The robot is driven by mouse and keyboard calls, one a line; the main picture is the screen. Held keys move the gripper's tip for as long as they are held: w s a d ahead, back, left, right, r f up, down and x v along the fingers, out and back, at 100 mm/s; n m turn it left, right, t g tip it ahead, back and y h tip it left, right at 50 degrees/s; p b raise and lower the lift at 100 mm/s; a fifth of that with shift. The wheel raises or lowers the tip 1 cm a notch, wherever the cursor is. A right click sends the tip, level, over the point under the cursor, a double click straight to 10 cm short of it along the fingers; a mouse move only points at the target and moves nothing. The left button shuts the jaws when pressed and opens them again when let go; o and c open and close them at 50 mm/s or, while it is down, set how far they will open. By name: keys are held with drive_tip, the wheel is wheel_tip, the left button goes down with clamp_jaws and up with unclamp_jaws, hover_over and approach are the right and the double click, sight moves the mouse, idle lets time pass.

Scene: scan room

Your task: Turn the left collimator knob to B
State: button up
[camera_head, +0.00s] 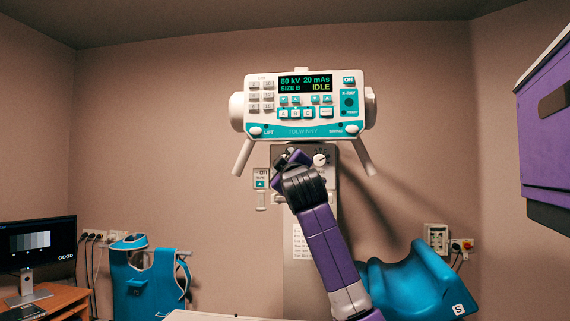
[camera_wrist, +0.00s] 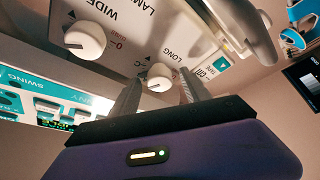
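In the wrist view, the left collimator knob (camera_wrist: 160,76) is a small white dial labelled LONG, with a dark pointer mark. It sits between the two fingertips of my gripper (camera_wrist: 160,84). The fingers are spread, with a visible gap on each side of the knob. A letter C shows near the knob; the other letters there are hidden or too small to read. The right knob (camera_wrist: 85,40), labelled WIDE, stands beside it and also shows in the head view (camera_head: 320,160). In the head view my gripper (camera_head: 290,156) covers the left knob.
The tube head's control panel (camera_head: 304,105) hangs just above the knobs; its display (camera_head: 305,84) reads 80 kV, 20 mAs, SIZE B, IDLE. White handles (camera_head: 243,157) angle down on both sides. A purple cabinet (camera_head: 545,140) is far right, a monitor (camera_head: 38,246) far left.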

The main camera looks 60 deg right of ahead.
drive_tip(key=shift+f, duration=0.1)
drive_tip(key=b+v, duration=0.3)
drive_tip(key=v, duration=0.4)
drive_tip(key=shift+s+a, duration=0.25)
drive_tip(key=shift+a, duration=0.05)
idle(0.5)
